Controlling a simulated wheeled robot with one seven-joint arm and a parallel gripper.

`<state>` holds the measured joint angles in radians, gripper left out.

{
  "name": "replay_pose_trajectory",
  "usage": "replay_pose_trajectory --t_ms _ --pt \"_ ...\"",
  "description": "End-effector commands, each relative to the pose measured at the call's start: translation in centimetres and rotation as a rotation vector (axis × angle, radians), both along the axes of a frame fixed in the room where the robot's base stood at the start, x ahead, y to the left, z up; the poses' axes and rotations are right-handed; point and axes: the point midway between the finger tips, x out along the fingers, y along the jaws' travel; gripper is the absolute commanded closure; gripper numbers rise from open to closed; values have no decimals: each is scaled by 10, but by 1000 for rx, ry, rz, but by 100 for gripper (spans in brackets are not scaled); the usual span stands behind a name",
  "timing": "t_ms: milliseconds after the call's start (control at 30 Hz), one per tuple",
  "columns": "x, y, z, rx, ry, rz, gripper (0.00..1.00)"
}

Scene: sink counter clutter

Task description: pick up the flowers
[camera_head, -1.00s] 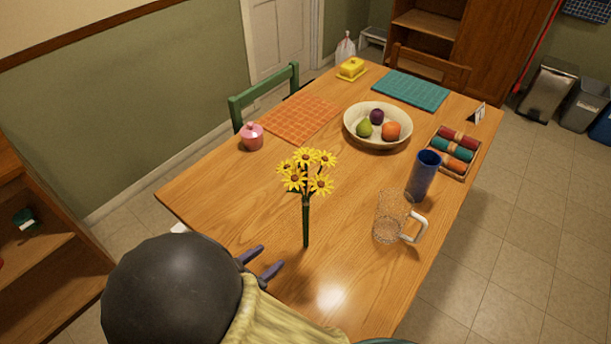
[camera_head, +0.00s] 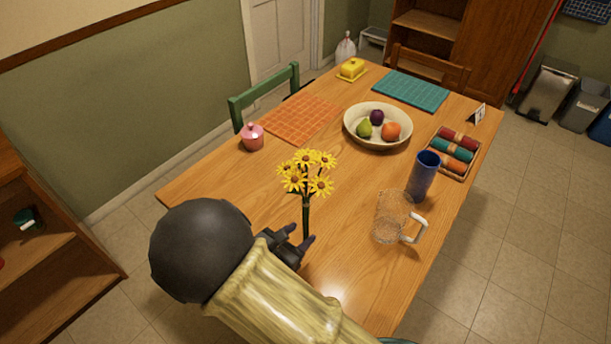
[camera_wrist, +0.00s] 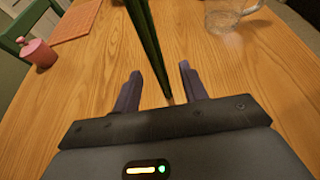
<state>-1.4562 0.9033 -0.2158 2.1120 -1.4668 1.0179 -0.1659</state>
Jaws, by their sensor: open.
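The yellow flowers (camera_head: 307,172) stand upright in a bunch above the wooden table, with dark green stems reaching down. In the wrist view only the green stems (camera_wrist: 146,38) show, running down toward the space between my fingers; the blossoms are out of that view. My gripper (camera_head: 301,236) is at the lower part of the stems, low over the table. In the wrist view my gripper (camera_wrist: 160,82) is open, one finger on each side of the stems' lower end. The bottom of the stems is partly hidden by my gripper in the head view.
A clear glass mug (camera_head: 391,217) and a blue cup (camera_head: 423,176) stand to the right. A pink pot (camera_head: 252,138) is at the left edge. A fruit bowl (camera_head: 352,139), orange mat (camera_head: 300,119) and rolled-cloth tray (camera_head: 466,171) lie farther back.

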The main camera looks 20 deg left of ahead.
Motion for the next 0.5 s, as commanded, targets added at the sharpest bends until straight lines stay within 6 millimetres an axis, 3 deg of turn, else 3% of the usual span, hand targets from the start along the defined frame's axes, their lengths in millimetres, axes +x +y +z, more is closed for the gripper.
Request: replay_pose_trajectory --t_ms 267,500 --pt "2 0 0 0 0 0 57" --pt "30 -8 -7 -3 0 -3 57"
